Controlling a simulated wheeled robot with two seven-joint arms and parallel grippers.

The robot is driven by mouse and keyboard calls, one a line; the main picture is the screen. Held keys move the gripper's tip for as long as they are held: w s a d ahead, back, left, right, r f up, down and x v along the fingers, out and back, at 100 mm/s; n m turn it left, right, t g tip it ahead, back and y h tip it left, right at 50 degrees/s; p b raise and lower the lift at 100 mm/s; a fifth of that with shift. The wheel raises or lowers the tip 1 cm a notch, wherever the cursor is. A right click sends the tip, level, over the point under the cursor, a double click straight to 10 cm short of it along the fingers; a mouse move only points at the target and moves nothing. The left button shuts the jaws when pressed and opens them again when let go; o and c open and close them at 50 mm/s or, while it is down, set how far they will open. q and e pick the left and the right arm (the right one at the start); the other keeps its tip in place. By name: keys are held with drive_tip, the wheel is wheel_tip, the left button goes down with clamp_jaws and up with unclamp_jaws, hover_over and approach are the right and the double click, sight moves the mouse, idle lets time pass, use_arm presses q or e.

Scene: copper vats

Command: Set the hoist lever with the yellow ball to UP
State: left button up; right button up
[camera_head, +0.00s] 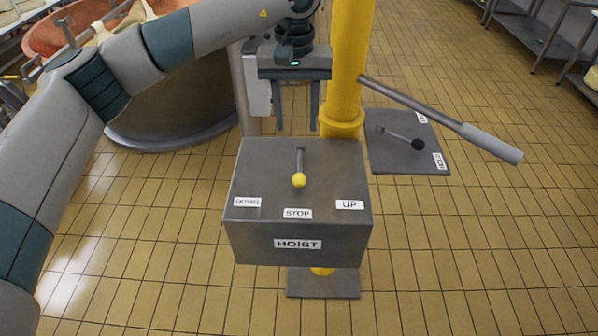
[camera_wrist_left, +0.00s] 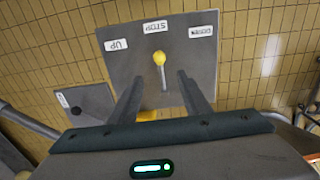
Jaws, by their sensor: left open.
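The hoist lever with the yellow ball (camera_head: 299,180) stands on the grey HOIST box (camera_head: 255,165). Its ball points toward the middle STOP label (camera_head: 297,213), with DOWN (camera_head: 247,202) on the left and UP (camera_head: 349,204) on the right. My left gripper (camera_head: 296,130) is open, fingers down, above the far edge of the box behind the lever. In the left wrist view the yellow ball (camera_wrist_left: 159,57) shows beyond and between the two open fingers (camera_wrist_left: 160,85), and the UP label (camera_wrist_left: 116,45) is at upper left. I see no contact with the lever. My right gripper is not in view.
A yellow post (camera_head: 350,60) rises behind the box. A long grey-handled bar (camera_head: 490,143) sticks out right from it. A second plate (camera_head: 410,160) carries a black-ball lever (camera_head: 417,144). A copper vat (camera_head: 185,105) stands at upper left.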

use_arm(q)
drive_tip(key=shift+f, duration=0.15)
drive_tip(key=p, duration=0.8)
approach(299, 177)
wheel_tip(299, 177, down, 8)
drive_tip(key=shift+d+f, duration=0.1)
drive_tip(key=shift+f, duration=0.65)
clamp_jaws()
